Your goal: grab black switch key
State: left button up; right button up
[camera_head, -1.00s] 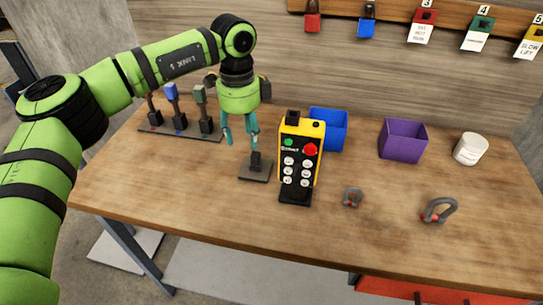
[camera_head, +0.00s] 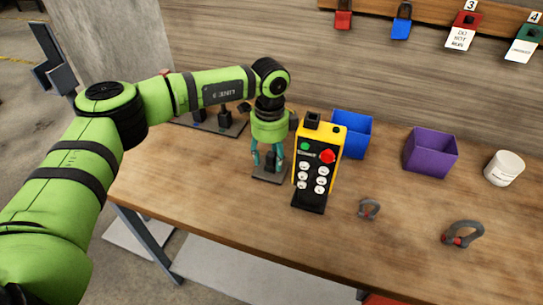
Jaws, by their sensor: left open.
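The black switch key (camera_head: 270,161) stands upright on a small dark base plate (camera_head: 268,178) on the table, left of the yellow remote. My left gripper (camera_head: 268,158) points down right over it. Its two teal fingers are open, one on either side of the key; I cannot tell whether they touch it. The gripper body hides the key's top. My right gripper is not in view.
A yellow remote control (camera_head: 334,152) stands close to the right of the gripper. Other keys on a rack (camera_head: 222,122) are partly behind my arm. The front of the wooden table (camera_head: 230,215) is clear.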

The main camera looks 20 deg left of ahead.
aim_at(270, 154)
pick_arm(q)
jog(key=c, duration=1)
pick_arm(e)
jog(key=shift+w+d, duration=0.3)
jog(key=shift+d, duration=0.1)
pick_arm(q)
jog(key=shift+r, duration=0.2)
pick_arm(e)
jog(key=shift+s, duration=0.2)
pick_arm(q)
notch_tip(270, 154, up, 10)
jog(key=b, duration=0.2)
jog(key=shift+f+b, duration=0.1)
jog(key=shift+b, duration=0.2)
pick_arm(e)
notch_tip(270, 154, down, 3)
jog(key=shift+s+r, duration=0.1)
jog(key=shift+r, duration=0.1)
